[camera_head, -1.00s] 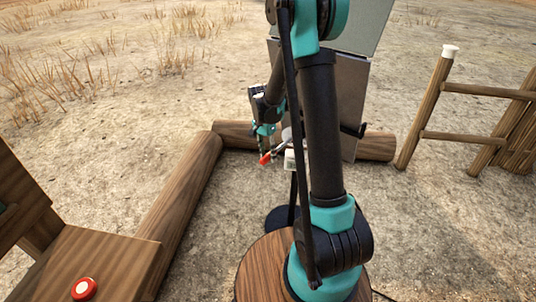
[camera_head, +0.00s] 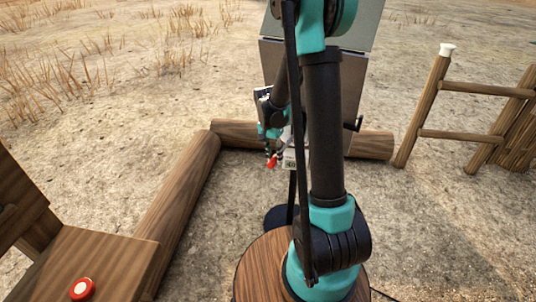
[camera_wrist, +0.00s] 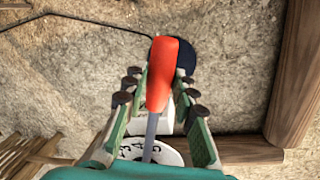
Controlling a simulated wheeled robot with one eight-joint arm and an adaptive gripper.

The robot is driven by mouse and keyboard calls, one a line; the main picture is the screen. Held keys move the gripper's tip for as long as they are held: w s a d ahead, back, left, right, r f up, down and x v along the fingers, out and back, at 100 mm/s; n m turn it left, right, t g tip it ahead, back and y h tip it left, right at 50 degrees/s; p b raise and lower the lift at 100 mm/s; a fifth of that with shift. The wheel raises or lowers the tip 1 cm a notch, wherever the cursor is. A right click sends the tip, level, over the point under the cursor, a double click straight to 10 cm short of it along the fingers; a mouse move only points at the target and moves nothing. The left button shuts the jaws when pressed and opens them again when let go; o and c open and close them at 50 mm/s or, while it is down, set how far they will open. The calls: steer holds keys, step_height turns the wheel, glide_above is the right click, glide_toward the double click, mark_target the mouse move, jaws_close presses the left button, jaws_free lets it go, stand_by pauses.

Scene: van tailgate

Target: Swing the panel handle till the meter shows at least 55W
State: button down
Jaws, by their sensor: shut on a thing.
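The panel (camera_head: 350,75) is a grey upright sheet on a stand, partly hidden behind my arm in the head view. Its handle has a red grip (camera_wrist: 162,75) on a grey rod (camera_wrist: 151,135); the grip also shows in the head view (camera_head: 271,162). My gripper (camera_wrist: 160,84) has its fingers on both sides of the red grip and is shut on it; it also shows in the head view (camera_head: 271,151). A white dial (camera_wrist: 170,154) with black figures lies under the rod. A small white box (camera_head: 289,161), perhaps the meter, sits beside the grip; its reading is too small to tell.
A wooden rail frame (camera_head: 463,136) stands at right. A wooden bench (camera_head: 105,262) with a red button (camera_head: 83,289) is at lower left. Open ground lies between the logs and the frame.

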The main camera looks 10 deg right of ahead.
steer(key=s+d+n, duration=0.4)
steer(key=d, duration=0.3)
steer(key=shift+d+t, duration=0.15)
steer(key=shift+t, duration=0.15)
steer(key=c, duration=1.2)
jaws_free()
steer(key=shift+r, duration=0.1)
step_height(320, 180, up, 12)
steer(key=a, duration=0.1)
steer(key=shift+w+a+f, duration=0.2)
steer(key=shift+w+a, duration=0.1)
steer(key=shift+a, duration=0.05)
